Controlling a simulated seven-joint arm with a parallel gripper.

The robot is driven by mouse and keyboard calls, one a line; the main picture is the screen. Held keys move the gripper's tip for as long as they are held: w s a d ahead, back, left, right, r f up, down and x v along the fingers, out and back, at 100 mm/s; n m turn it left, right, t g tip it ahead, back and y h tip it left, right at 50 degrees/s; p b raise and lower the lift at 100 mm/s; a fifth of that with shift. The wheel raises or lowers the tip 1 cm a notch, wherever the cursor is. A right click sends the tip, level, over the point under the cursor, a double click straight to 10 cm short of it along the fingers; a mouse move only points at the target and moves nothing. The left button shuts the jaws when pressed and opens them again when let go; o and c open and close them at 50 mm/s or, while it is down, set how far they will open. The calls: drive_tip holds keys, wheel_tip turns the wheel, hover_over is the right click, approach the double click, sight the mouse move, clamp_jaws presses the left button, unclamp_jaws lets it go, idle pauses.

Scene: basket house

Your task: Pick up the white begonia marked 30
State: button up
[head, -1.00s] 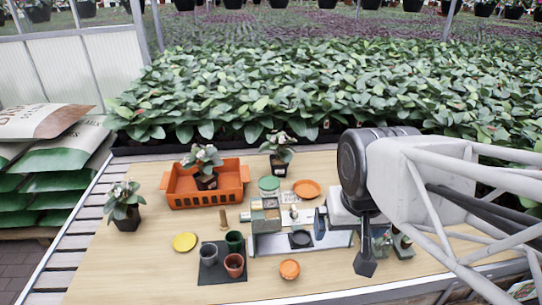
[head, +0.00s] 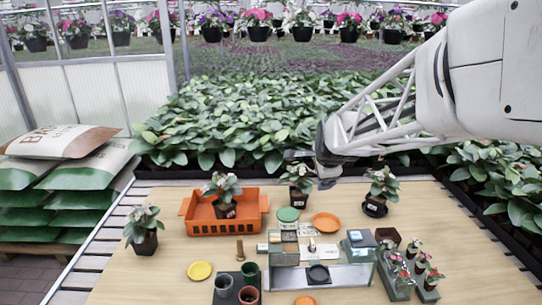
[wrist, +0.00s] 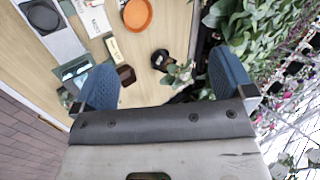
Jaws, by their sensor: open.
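Several white-flowered begonias in black pots are on the table. One stands at the left edge (head: 144,242), one in the orange basket (head: 224,210), one behind the green-lidded tin (head: 298,198). Labels on the pots are too small to read, so I cannot tell which is marked 30. My gripper (wrist: 165,82) is open and empty. In the wrist view, a begonia (wrist: 180,75), seemingly the back right one, shows between the blue fingers but beyond them. In the head view my gripper (head: 318,170) is raised over the back edge.
The orange basket (head: 205,228) is at the back left. An orange saucer (head: 326,222) lies at the middle. Dense foliage borders the back.

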drive_tip(key=w+f+m+t, duration=0.1)
drive_tip(key=w+f+m, duration=0.35)
drive_tip(key=w, duration=0.45)
drive_tip(key=m+t, duration=0.5)
drive_tip(key=m, duration=1)
hover_over(299, 202)
drive_tip(key=shift+h, duration=0.4)
wheel_tip(299, 202, down, 17)
drive_tip(key=shift+f, duration=0.2)
drive_tip(key=shift+w+f+m, duration=0.2)
drive_tip(key=shift+f+m, duration=0.05)
drive_tip(key=shift+f, duration=0.2)
drive_tip(key=shift+f, duration=1.75)
drive_tip(key=shift+f, duration=0.1)
